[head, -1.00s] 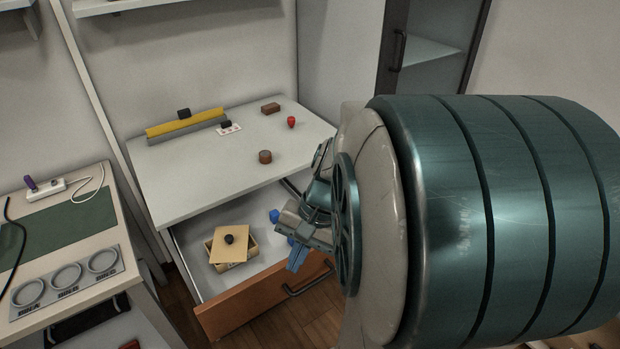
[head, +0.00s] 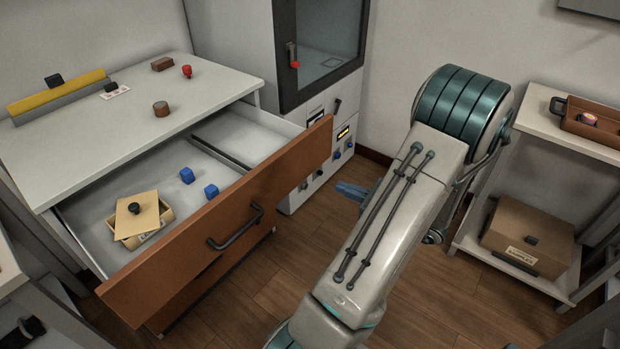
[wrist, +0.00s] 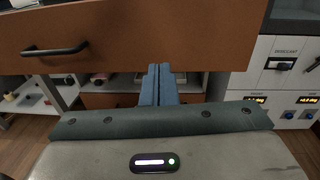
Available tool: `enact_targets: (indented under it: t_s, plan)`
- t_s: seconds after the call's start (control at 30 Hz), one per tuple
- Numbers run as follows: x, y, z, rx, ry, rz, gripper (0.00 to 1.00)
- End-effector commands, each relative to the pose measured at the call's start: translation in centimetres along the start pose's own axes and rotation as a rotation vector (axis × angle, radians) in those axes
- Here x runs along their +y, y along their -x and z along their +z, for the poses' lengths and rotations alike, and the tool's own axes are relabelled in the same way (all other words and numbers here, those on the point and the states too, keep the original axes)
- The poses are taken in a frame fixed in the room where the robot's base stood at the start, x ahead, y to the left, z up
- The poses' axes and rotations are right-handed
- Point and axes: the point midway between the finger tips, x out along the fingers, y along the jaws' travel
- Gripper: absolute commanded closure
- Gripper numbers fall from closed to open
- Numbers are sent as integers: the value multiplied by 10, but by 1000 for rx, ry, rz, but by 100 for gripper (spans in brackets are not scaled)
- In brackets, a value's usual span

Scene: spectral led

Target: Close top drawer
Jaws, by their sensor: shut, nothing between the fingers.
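The top drawer (head: 225,215) stands pulled out from under the white table top (head: 130,125). Its brown front has a dark bar handle (head: 237,230). Inside lie a small wooden box with a tilted lid (head: 137,216) and two blue cubes (head: 199,183). In the head view my gripper (head: 350,190) shows only as blue fingertips beside my arm, to the right of the drawer front and apart from it. In the wrist view my gripper (wrist: 159,72) is shut and empty, its tips overlapping the lower right part of the drawer front (wrist: 190,40); the handle is to the left.
A white cabinet with a dark-framed glass door (head: 320,55) stands behind the drawer's right end. A shelf (head: 545,120) with a brown tray and a cardboard box (head: 527,238) stands at right. Wooden floor (head: 300,245) is clear in front of the drawer.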

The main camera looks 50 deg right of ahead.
Motion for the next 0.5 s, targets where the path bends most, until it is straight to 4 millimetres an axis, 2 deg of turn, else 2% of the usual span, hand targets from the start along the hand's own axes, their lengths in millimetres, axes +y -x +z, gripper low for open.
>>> enact_targets:
  t_s: [0.03, 0.1, 0.2, 0.37, 0.5]
  plan:
    - [-6, 9, -8, -16, -15, -38, 100]
    - [-11, 15, -11, -29, -26, -68, 100]
    - [-15, 13, -12, -37, -31, -85, 100]
    - [-15, -10, -12, -37, -31, -81, 100]
    - [-18, -40, -11, -36, -31, -79, 100]
